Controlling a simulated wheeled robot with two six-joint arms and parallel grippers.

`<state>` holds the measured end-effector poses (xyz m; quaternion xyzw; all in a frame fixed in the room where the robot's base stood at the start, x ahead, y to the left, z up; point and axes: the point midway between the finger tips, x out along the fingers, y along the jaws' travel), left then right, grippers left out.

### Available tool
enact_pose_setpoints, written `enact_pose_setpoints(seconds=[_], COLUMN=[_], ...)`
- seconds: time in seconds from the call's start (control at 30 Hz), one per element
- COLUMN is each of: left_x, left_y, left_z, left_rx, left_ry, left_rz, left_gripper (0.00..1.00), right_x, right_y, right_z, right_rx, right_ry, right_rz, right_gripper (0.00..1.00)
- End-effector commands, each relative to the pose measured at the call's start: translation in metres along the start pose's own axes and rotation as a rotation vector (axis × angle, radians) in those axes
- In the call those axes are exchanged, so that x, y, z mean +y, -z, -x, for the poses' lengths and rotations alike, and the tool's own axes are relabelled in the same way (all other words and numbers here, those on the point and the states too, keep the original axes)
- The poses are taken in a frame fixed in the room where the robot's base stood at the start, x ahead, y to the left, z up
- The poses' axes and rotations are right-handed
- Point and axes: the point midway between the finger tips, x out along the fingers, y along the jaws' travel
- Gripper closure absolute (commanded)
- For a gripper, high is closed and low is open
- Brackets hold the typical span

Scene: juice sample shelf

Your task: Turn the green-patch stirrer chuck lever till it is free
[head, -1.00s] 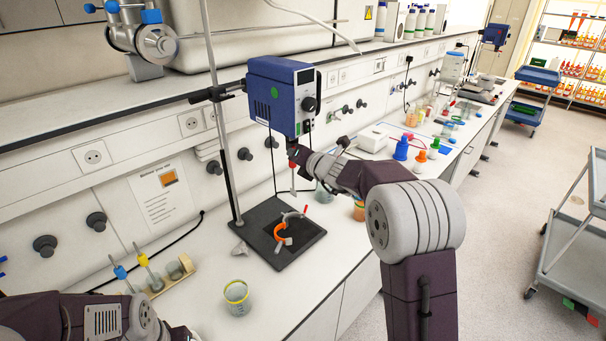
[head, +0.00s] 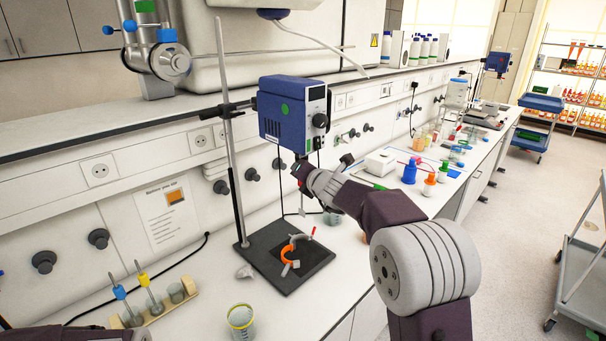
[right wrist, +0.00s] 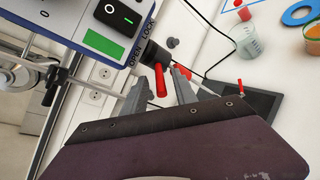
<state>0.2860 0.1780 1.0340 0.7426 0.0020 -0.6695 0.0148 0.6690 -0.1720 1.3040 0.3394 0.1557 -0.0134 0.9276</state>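The blue stirrer with the green patch (head: 285,108) hangs on a stand rod above a black base plate. In the right wrist view its green patch (right wrist: 103,45) shows, with OPEN and LOCK lettering on the chuck. The red chuck lever (right wrist: 160,80) sticks out below the lettering. My right gripper (right wrist: 163,72) has its two grey fingers apart, one on each side of the lever; I cannot tell whether either touches it. In the head view my right gripper (head: 300,172) is at the chuck, partly hiding it. Only a bit of my left arm shows at the bottom left, without its gripper.
The black base plate (head: 315,265) bears an orange ring-shaped item (head: 287,254). A yellow-rimmed beaker (head: 240,321) and a rack with stirring shafts (head: 160,312) stand at the front left. Blue, orange and red pieces (head: 410,172) lie farther right.

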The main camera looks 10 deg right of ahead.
Motion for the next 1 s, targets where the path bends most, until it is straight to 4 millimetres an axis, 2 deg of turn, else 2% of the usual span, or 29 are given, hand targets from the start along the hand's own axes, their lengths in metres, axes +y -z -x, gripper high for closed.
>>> enact_pose_setpoints(seconds=[0.23,0.33,0.7,0.83,1.0], left_x=[0.0,0.0,0.0,0.0,0.0], left_y=[0.0,0.0,0.0,0.0,0.0], left_z=[0.0,-0.002,-0.003,-0.002,-0.002], left_rx=[0.0,0.0,0.0,0.0,0.0], left_ry=[0.0,0.0,0.0,0.0,0.0], left_rz=[0.0,0.0,0.0,0.0,0.0], left_gripper=[0.64,0.64,0.64,0.64,0.64], right_x=[0.0,0.0,0.001,0.0,0.0], right_y=[0.0,0.0,-0.001,-0.001,0.0], right_z=[0.0,0.006,0.074,0.087,0.091], right_rx=[0.0,-0.001,-0.001,-0.001,0.0], right_ry=[0.0,-0.001,-0.001,0.0,0.0], right_rz=[0.001,0.002,0.001,0.0,0.0], right_gripper=[0.67,0.67,0.67,0.67,0.67])
